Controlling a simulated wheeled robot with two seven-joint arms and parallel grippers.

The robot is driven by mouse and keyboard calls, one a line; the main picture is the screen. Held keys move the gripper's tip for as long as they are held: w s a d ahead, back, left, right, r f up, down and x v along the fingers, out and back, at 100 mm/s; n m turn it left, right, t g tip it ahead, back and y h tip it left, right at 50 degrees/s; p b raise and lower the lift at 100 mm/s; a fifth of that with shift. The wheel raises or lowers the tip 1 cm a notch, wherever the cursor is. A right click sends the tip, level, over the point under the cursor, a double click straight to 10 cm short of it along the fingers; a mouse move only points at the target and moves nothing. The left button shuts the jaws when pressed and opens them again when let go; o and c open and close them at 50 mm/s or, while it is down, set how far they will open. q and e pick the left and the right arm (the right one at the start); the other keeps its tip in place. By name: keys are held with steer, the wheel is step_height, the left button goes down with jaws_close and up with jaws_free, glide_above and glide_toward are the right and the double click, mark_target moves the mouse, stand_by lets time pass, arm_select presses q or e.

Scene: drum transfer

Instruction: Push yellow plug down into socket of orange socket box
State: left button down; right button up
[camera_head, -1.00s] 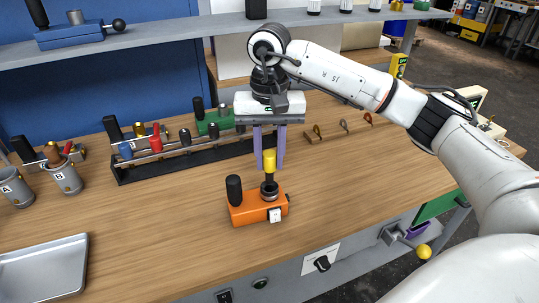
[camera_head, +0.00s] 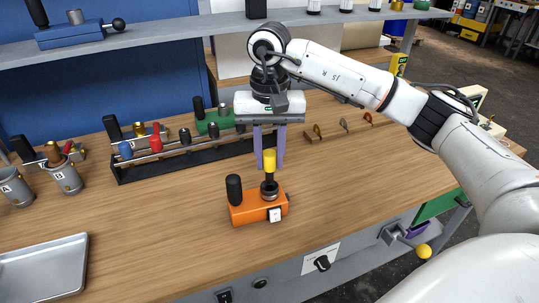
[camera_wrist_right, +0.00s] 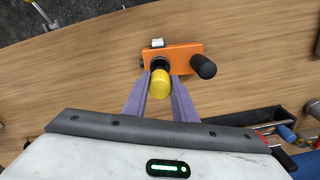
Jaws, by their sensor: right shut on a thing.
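The orange socket box (camera_head: 246,209) sits on the wooden bench, with a black upright post on its left and a dark round socket (camera_head: 269,193) on its right. The yellow plug (camera_head: 269,160) stands upright over the socket, its dark lower part at the socket's mouth. I cannot tell how deep it sits. My right gripper (camera_head: 269,166), with purple fingers pointing down, is shut on the yellow plug. The right wrist view shows the yellow plug (camera_wrist_right: 160,84) between the fingertips, above the orange box (camera_wrist_right: 184,55). My left gripper is not in view.
A black rack (camera_head: 190,158) with several coloured-handled tools stands behind the box. Grey cups (camera_head: 66,179) are at the left, and a metal tray (camera_head: 42,268) is at the front left. A small wooden holder (camera_head: 345,130) lies at the back right. The bench right of the box is clear.

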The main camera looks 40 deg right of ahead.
mark_target(270, 171)
steer(key=shift+f+b, duration=1.65)
steer(key=shift+f, duration=0.65)
steer(key=o, duration=1.1)
step_height(270, 171, up, 10)
steer(key=shift+f, duration=0.25)
steer(key=shift+r, duration=0.45)
